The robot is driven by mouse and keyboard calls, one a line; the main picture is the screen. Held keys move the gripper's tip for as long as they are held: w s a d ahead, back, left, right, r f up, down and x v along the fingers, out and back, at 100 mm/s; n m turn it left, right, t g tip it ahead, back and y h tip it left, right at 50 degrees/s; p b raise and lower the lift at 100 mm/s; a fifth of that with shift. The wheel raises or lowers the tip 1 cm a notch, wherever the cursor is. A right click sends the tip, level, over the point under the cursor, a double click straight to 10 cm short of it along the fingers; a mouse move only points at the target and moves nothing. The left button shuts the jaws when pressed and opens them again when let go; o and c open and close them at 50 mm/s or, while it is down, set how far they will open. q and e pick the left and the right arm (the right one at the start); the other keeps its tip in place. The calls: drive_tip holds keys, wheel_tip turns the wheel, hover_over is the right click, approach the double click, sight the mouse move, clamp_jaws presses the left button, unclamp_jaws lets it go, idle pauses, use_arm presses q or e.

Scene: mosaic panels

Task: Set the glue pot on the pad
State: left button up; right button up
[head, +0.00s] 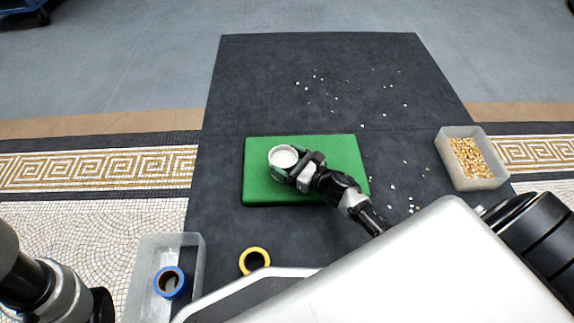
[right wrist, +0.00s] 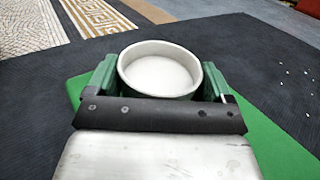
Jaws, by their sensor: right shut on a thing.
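The glue pot (head: 283,156) is a small round white pot with pale white contents. It also shows upright in the right wrist view (right wrist: 160,72), between the green fingers. My right gripper (head: 287,163) is shut on the pot, over the left part of the green pad (head: 335,150). The pad also shows below and beside the gripper in the right wrist view (right wrist: 265,145). The pot's base is hidden, so I cannot tell whether it touches the pad. Part of my left arm shows at the lower left, but its gripper is out of view.
A clear bin (head: 143,270) with a blue tape roll (head: 169,282) stands at the lower left. A yellow tape roll (head: 254,260) lies on the dark mat (head: 270,90). A bin of golden tiles (head: 450,180) stands at the right. Small white chips are scattered on the mat.

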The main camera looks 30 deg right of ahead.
drive_tip(key=shift+r, duration=0.15)
drive_tip(key=shift+f, duration=0.2)
drive_tip(key=o, duration=1)
drive_tip(key=shift+c, duration=0.2)
drive_tip(key=shift+r, duration=0.2)
drive_tip(key=p+v, duration=0.4)
drive_tip(key=v, duration=0.6)
drive_tip(key=shift+s+d+p, duration=0.1)
drive_tip(key=shift+s+p, duration=0.2)
drive_tip(key=shift+p, duration=0.1)
drive_tip(key=shift+s+d, duration=0.3)
drive_tip(key=shift+s, duration=0.3)
